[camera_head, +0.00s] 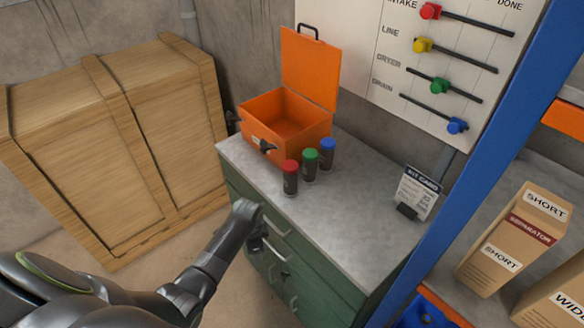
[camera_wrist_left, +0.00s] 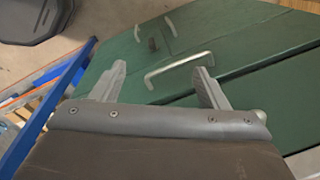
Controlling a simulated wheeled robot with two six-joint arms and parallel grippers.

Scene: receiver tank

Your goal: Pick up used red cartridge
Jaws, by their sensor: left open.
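The red-capped cartridge (camera_head: 290,180) stands upright on the grey cabinet top (camera_head: 335,232), near its front edge. It has a dark body and stands to the left of a green-capped cartridge (camera_head: 309,166) and a blue-capped cartridge (camera_head: 327,154). My left gripper (camera_head: 262,240) is in front of the green cabinet, lower than the top and apart from the red cartridge. In the left wrist view its two fingers (camera_wrist_left: 163,80) are spread and empty, facing the cabinet's green front. No cartridge shows in that view. My right gripper is not in view.
An open orange box (camera_head: 262,134) with a raised lid stands behind the cartridges. A small card on a stand (camera_head: 417,194) is at the right of the top. Drawer handles (camera_wrist_left: 178,68) protrude from the front. A blue shelf post (camera_head: 470,140) rises at right; a wooden crate (camera_head: 110,140) is left.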

